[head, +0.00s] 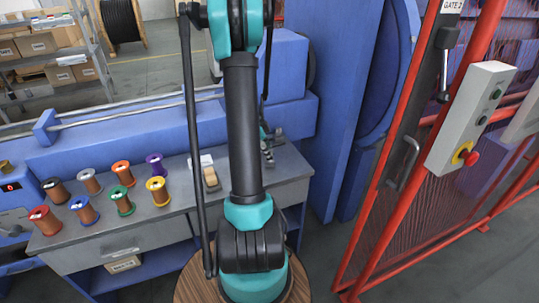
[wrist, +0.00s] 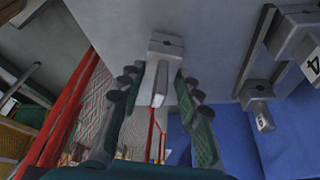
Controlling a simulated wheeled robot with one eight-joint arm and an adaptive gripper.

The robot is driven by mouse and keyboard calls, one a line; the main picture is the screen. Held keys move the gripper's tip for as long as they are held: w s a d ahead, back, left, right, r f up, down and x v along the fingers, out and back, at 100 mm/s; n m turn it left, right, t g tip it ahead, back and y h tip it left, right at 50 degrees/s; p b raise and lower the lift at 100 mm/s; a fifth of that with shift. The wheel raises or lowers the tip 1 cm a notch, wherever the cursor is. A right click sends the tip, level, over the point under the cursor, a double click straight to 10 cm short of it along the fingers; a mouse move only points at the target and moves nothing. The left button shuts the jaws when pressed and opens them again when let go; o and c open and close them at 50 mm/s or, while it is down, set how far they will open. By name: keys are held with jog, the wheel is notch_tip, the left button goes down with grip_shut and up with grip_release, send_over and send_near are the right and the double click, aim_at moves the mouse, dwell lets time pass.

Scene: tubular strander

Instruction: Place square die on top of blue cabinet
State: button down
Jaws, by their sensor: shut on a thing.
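In the wrist view, my gripper (wrist: 157,78) has its two green fingers on either side of a grey piece with a block-shaped end, which looks like the square die (wrist: 166,44). It is shut on this piece, close to a grey surface. I cannot tell whether the piece touches that surface. In the head view, my arm hides the gripper and the held piece. Blue cabinet-like bodies stand behind the bench, a block (head: 288,62) and a taller panel (head: 338,90); I cannot tell which is the blue cabinet.
A grey workbench (head: 150,233) holds several wire spools (head: 123,200) at left and small tools (head: 208,176) near my arm. Two grey pieces, marked 6 (wrist: 258,103) and 4 (wrist: 296,38), show at right in the wrist view. A red fence (head: 372,200) with a control box (head: 470,115) stands at right.

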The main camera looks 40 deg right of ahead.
jog(key=shift+f, duration=0.25)
jog(key=c, duration=1.1)
grip_release()
jog(key=shift+o, duration=0.2)
jog(key=v, duration=1.1)
jog(key=s+a+f+n+t+y, duration=0.1)
jog(key=s+a+n, duration=0.3)
jog(key=a+n, duration=0.4)
jog(key=s+a+f+n+t+y, duration=0.1)
jog(key=s+a+n+t, duration=0.2)
jog(key=s+a+n, duration=0.2)
jog(key=s+a+f+n+t+y, duration=0.1)
jog(key=s+a+n+t, duration=0.2)
jog(key=a+n, duration=0.9)
jog(key=s+a, duration=0.2)
jog(key=a, duration=0.2)
jog(key=shift+a+f+y, duration=0.25)
jog(key=shift+a+y, duration=0.15)
